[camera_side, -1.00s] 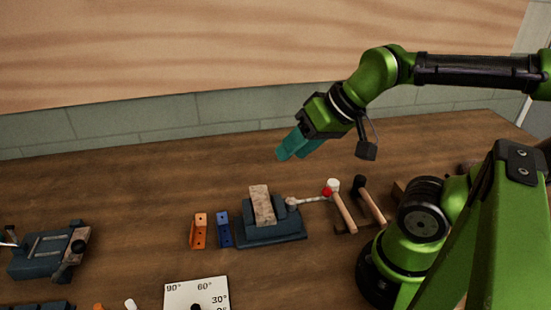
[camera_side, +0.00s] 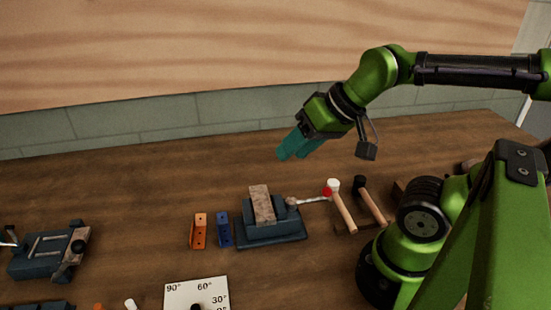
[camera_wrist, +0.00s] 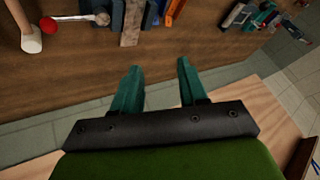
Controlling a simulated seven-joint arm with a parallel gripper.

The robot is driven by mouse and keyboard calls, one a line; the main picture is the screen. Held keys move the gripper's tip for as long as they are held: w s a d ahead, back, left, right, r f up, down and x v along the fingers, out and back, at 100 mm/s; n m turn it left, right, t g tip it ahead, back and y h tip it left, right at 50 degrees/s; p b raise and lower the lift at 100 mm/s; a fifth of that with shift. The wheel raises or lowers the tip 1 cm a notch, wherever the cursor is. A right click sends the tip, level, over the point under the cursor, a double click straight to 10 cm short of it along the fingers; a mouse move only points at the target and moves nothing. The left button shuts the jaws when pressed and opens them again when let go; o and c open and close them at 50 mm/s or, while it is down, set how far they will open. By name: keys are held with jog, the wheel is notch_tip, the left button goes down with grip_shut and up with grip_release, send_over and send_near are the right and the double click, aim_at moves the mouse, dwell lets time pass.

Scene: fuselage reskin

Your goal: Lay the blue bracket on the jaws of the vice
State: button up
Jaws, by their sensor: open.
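The blue bracket (camera_side: 223,230) stands on the bench, just left of a blue-grey vice (camera_side: 270,237) with a rusty brown bar-like top (camera_side: 262,205). In the wrist view the blue bracket (camera_wrist: 151,14) and the brown top (camera_wrist: 132,22) show at the upper edge, partly cut off. My gripper (camera_side: 292,150) has teal fingers and hangs in the air above and behind the vice, apart from it and the bracket. In the wrist view my gripper (camera_wrist: 157,68) has its fingers spread with nothing between them. A second vice (camera_side: 50,252) sits at far left.
An orange bracket (camera_side: 199,231) stands left of the blue one. A lever with a red knob (camera_side: 327,192) extends right from the near vice, close to two hammers (camera_side: 345,210). A white angle plate (camera_side: 180,296) lies in front. The bench behind the brackets is clear.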

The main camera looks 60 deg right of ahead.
jog(key=shift+c, duration=0.8)
